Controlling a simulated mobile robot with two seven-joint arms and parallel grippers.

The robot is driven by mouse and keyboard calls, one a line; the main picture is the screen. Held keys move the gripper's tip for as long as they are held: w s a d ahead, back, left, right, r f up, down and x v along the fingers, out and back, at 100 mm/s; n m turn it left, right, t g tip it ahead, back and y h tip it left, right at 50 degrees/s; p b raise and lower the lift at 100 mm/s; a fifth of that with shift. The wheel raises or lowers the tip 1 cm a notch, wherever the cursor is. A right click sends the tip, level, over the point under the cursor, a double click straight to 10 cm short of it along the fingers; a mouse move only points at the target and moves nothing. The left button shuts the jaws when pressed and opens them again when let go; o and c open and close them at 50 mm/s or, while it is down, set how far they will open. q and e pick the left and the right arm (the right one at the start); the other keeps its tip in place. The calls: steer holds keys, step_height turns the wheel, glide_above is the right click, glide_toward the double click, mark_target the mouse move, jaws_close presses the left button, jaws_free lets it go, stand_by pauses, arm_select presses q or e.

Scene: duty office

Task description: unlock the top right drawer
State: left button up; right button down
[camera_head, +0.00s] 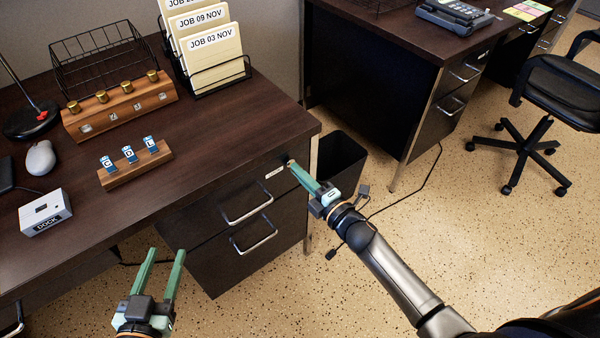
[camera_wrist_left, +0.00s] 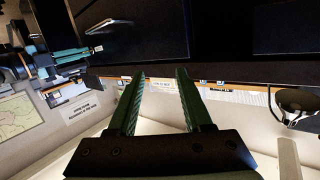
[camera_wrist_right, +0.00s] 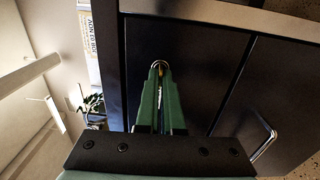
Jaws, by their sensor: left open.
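The top right drawer (camera_head: 244,204) is closed, with a silver bar handle and a small white label. A small brass-coloured lock piece (camera_head: 291,163) is at its upper right corner. My right gripper (camera_head: 294,167) reaches this spot, its green fingers close together. In the right wrist view, the fingertips (camera_wrist_right: 159,72) meet at a round metal ring; they seem closed on a small key there, mostly hidden by the fingers. My left gripper (camera_head: 166,255) is open and empty in front of the desk. The left wrist view shows its parted fingers (camera_wrist_left: 161,75).
A wooden rack (camera_head: 135,168) with blue tags, a wooden block with brass knobs (camera_head: 118,104), a file holder (camera_head: 218,78) and a dock box (camera_head: 45,212) stand on the desk. A black bin (camera_head: 340,165) is right of the drawers. The floor in front is clear.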

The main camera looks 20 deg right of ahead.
arm_select(q)
steer(key=shift+f, duration=0.1)
arm_select(e)
steer(key=c, duration=1.1)
jaws_free()
steer(key=shift+o, duration=0.2)
arm_select(q)
steer(key=s+f+n+g+y+p, duration=0.1)
steer(key=s+f+g, duration=0.3)
steer(key=f, duration=0.5)
steer(key=shift+s+p, duration=0.3)
steer(key=shift+p, duration=0.05)
arm_select(e)
steer(key=v, duration=1.2)
steer(key=shift+s, duration=0.25)
